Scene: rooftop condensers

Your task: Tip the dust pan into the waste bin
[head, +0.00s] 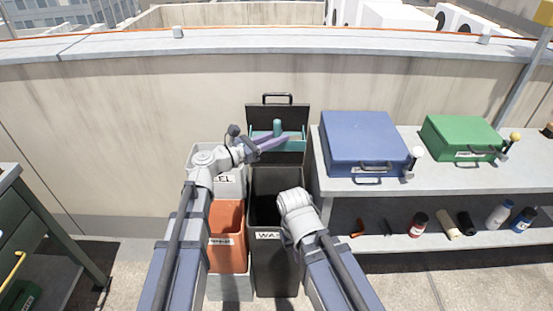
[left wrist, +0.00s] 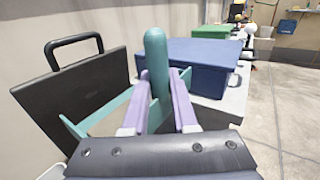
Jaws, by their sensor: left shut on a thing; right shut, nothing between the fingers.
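The teal dust pan (head: 292,144) is held above the back of the dark waste bin (head: 276,270), in front of its raised black lid (head: 292,117). My left gripper (head: 273,143) is shut on the pan's upright, round-topped handle. In the left wrist view the teal handle (left wrist: 156,62) stands between my lilac fingers (left wrist: 159,102), with teal pan edges on both sides. What the pan holds cannot be seen. The bin's label is partly covered by my right arm. The right arm's wrist is over the bin's right side; its fingers are hidden.
An orange bin (head: 227,236) and a pale bin (head: 231,184) stand left of the waste bin. On the right, a grey shelf (head: 440,182) bears a blue case (head: 362,140) and a green case (head: 458,137), with several bottles below. A concrete wall (head: 110,120) runs behind.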

